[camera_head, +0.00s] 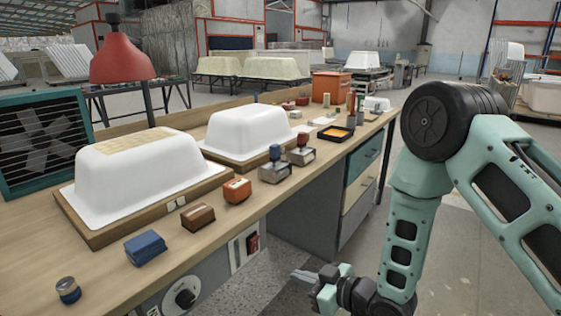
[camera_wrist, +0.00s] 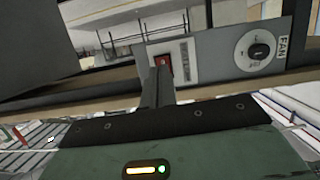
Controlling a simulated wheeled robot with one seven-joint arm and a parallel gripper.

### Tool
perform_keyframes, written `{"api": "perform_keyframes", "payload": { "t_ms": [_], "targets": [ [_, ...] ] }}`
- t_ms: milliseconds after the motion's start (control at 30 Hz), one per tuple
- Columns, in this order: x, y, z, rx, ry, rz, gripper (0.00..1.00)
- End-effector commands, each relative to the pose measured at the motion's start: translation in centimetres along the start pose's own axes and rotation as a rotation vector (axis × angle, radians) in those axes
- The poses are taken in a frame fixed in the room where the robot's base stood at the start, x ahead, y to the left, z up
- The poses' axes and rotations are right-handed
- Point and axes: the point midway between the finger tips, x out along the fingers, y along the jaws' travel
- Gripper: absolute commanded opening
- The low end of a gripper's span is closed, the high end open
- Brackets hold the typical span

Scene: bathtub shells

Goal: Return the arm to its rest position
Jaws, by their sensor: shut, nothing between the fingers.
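My gripper (camera_head: 300,275) hangs low at the bottom of the head view, below the bench top and beside its front, at the end of my green arm. Its fingers are shut with nothing between them. In the wrist view the shut fingers (camera_wrist: 157,85) point toward a panel with a red switch (camera_wrist: 163,66) and a black knob marked FAN (camera_wrist: 259,50). In the head view the red switch (camera_head: 253,243) and the knob (camera_head: 184,295) are on the bench front, left of my gripper. A gap shows between gripper and panel there.
The wooden bench (camera_head: 120,270) carries a near bathtub shell (camera_head: 130,180) and a far shell (camera_head: 245,130). A blue block (camera_head: 146,248), an orange block (camera_head: 237,190) and stamps line its front edge. Drawers (camera_head: 362,157) stand beyond. Speckled floor (camera_head: 275,275) beside the bench is open.

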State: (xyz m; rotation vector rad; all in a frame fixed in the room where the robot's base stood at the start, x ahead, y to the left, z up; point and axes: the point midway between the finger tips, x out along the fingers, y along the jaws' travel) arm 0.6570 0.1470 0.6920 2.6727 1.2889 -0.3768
Motion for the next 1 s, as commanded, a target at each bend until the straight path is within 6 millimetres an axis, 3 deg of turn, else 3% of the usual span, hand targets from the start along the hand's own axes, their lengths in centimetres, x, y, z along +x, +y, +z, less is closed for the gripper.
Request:
{"api": "perform_keyframes", "payload": {
  "t_ms": [33,167,367,700,1000],
  "targets": [
    [0.1,-0.2,-1.5,-0.009,-0.053,0.007,0.0],
    [-0.9,-0.8,-3.5,-0.003,-0.236,0.031,0.0],
    [-5.0,-3.2,-6.1,0.04,-0.516,0.066,0.0],
    [-17.1,-9.8,-8.8,0.154,-0.954,0.097,0.0],
    [-26.2,-14.9,-9.7,0.23,-1.207,0.097,0.0]
  ]
}}
